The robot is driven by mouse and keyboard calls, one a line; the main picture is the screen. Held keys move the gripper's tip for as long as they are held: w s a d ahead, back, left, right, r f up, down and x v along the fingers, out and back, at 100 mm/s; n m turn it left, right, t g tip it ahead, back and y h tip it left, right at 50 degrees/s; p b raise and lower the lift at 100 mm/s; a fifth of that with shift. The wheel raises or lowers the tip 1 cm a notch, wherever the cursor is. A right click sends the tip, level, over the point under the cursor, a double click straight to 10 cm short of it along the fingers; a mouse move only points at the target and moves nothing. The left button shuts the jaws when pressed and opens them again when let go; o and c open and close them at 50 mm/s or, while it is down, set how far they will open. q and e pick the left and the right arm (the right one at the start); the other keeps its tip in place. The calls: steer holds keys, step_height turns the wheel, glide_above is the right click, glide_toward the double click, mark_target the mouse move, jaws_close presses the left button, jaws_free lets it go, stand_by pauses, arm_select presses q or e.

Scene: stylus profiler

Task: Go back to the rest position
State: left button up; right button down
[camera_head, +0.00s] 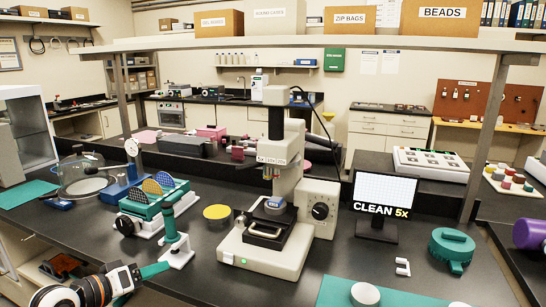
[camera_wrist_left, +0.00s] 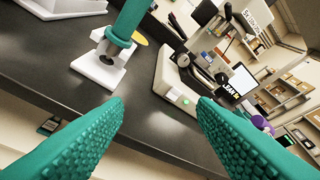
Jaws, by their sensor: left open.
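My left gripper (camera_head: 150,272) is low at the left of the head view, in front of the bench's front edge. In the left wrist view its two teal ribbed fingers (camera_wrist_left: 160,104) stand wide apart with nothing between them. The white stylus profiler (camera_head: 268,245) stands on the black bench to the right of the gripper, clear of it. The profiler's lit green button (camera_wrist_left: 185,101) shows in the left wrist view. My right gripper cannot be made out.
A teal stand on a white base (camera_head: 177,252) is closest to the left gripper, just beyond it. Behind it is a teal rack with coloured discs (camera_head: 154,200). A monitor (camera_head: 384,200) and a round teal case (camera_head: 452,249) stand right. A purple rounded thing (camera_head: 529,233) is at the right edge.

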arm_select(q)
steer(key=a+f+n+g+y, duration=0.1)
steer(key=a+f+y, duration=0.1)
steer(key=f, duration=0.8)
steer(key=a+f+n+y, duration=0.1)
steer(key=a+f+y, duration=0.15)
steer(key=f, duration=0.75)
steer(key=s+a+f+g+y, duration=0.1)
steer(key=s+f+g, duration=0.1)
steer(key=s+f, duration=0.65)
steer(key=s+a+f+g+y, duration=0.1)
steer(key=s+f+g, duration=0.15)
steer(key=f, duration=1.15)
steer(key=s+d+f+m+g+y, duration=0.1)
steer(key=s+d+f+m+g, duration=0.15)
steer(key=s+f, duration=1.1)
steer(key=s+d+f+m+g, duration=0.1)
steer(key=s+d+f, duration=0.1)
steer(key=s, duration=0.6)
steer(key=s+d+f+m+g, duration=0.1)
steer(key=s+d+f, duration=0.1)
steer(key=s, duration=0.6)
steer(key=s+d+f+m+g, duration=0.1)
steer(key=s+d, duration=0.3)
steer(key=s, duration=0.5)
steer(key=shift+d+f+m, duration=0.15)
steer(key=shift+f+m, duration=0.3)
steer(key=shift+f, duration=0.3)
